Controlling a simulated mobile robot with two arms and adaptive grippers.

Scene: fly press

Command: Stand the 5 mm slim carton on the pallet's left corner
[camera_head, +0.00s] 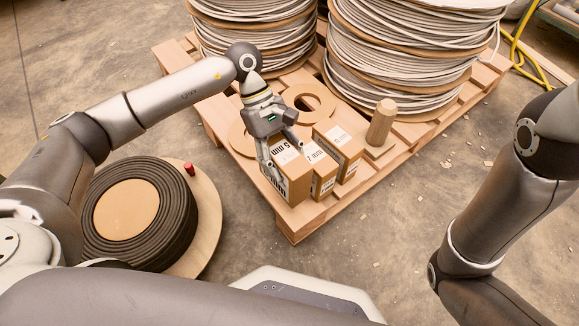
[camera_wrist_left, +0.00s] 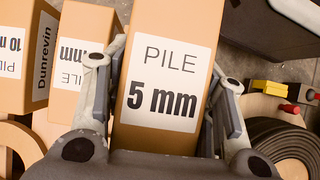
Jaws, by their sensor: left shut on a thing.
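The 5 mm slim carton (camera_head: 292,178) is brown with a white label and is at the pallet's front left corner in the head view. Its label reads "PILE 5 mm" in the left wrist view (camera_wrist_left: 165,85). My left gripper (camera_head: 280,158) is shut on this carton, with one finger on each side of it in the wrist view (camera_wrist_left: 165,95). The carton looks upright; whether its base touches the pallet cannot be told. The wooden pallet (camera_head: 296,226) lies on the floor. My right gripper is not in view.
Beside the held carton stand a 7 mm carton (camera_head: 321,172) and another carton (camera_head: 341,148). A wooden peg on a base (camera_head: 381,122), flat rings (camera_head: 309,97) and big cable spools (camera_head: 405,50) are on the pallet. A dark coil (camera_head: 140,212) lies on the floor at left.

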